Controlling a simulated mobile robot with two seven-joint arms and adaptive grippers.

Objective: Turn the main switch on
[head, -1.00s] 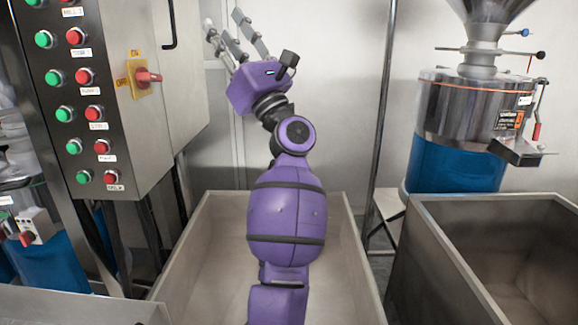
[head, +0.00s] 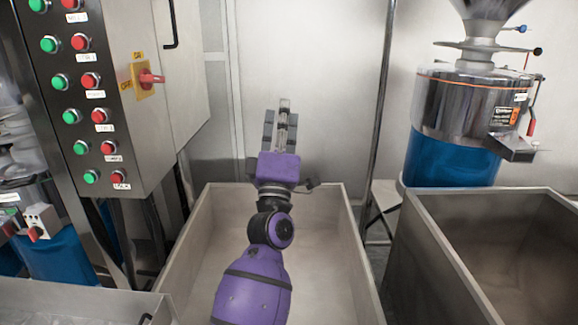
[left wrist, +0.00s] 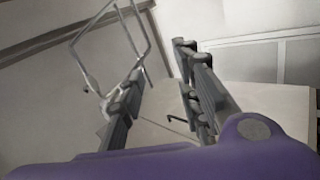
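The main switch (head: 148,78) is a red rotary knob on a yellow plate, on the side face of the metal control cabinet at the left. The plate has ON at its top and OFF at its left. The knob's handle lies roughly level. My left gripper (head: 282,115) is to the right of the switch and lower, well clear of it, with its fingers pointing up and away. In the left wrist view its fingers (left wrist: 160,62) stand apart with nothing between them. The switch is not seen in the left wrist view. My right gripper is not in view.
The cabinet front (head: 85,120) carries several green and red buttons. A black handle (head: 170,25) sits on the cabinet beyond the switch. A large open bin (head: 335,215) lies below my left arm. A thin upright pole (head: 379,110) and a grinder (head: 462,110) stand to the right.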

